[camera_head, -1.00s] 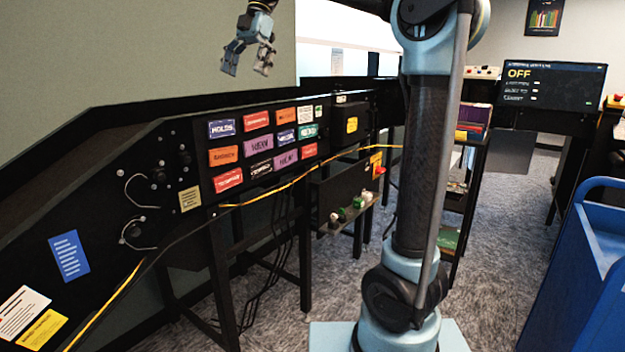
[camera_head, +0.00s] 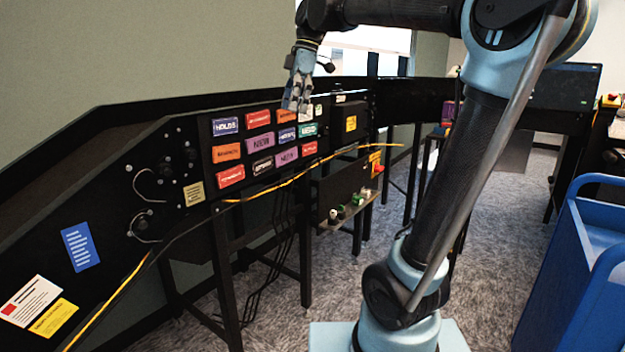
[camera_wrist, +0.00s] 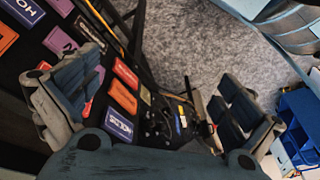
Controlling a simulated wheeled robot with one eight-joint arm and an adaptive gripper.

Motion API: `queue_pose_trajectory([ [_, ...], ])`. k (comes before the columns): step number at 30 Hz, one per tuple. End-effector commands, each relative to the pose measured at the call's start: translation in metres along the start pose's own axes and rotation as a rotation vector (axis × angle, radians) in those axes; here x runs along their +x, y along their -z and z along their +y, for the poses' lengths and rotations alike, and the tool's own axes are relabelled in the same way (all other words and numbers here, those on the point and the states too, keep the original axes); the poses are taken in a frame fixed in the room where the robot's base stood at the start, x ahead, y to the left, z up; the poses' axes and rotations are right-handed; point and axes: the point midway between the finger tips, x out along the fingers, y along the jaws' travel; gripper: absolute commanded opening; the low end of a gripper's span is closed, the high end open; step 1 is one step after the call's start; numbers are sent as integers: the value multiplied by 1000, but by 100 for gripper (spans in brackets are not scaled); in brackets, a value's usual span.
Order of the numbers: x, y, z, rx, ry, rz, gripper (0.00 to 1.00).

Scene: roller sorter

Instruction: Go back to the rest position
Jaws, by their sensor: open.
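My gripper (camera_head: 297,105) hangs fingers down in front of the upper right part of the label panel (camera_head: 205,160) in the head view, and hides part of some labels. In the wrist view my gripper (camera_wrist: 155,95) has its two fingers wide apart with nothing between them, so it is open and empty. The panel's coloured labels show behind and beside the left finger, and carpet shows above the gap. My arm is bent, with its upper link leaning right and its forearm reaching left. I cannot tell the gap between the fingers and the panel.
A blue cart (camera_head: 590,260) stands at the right. A yellow cable (camera_head: 290,183) runs along the black sorter's front. A small shelf (camera_head: 350,212) with buttons juts out below the panel. A dark screen (camera_head: 560,85) stands at the back right.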

Motion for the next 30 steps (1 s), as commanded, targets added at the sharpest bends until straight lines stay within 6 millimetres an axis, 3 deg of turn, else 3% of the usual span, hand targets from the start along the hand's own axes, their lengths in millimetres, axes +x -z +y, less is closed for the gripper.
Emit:
queue_pose_trajectory([
  [3,23,-36,-13,167,-40,-14,100],
  [15,111,-140,-63,720,-175,-38,100],
  [30,249,-248,-140,1399,-364,-9,100],
])
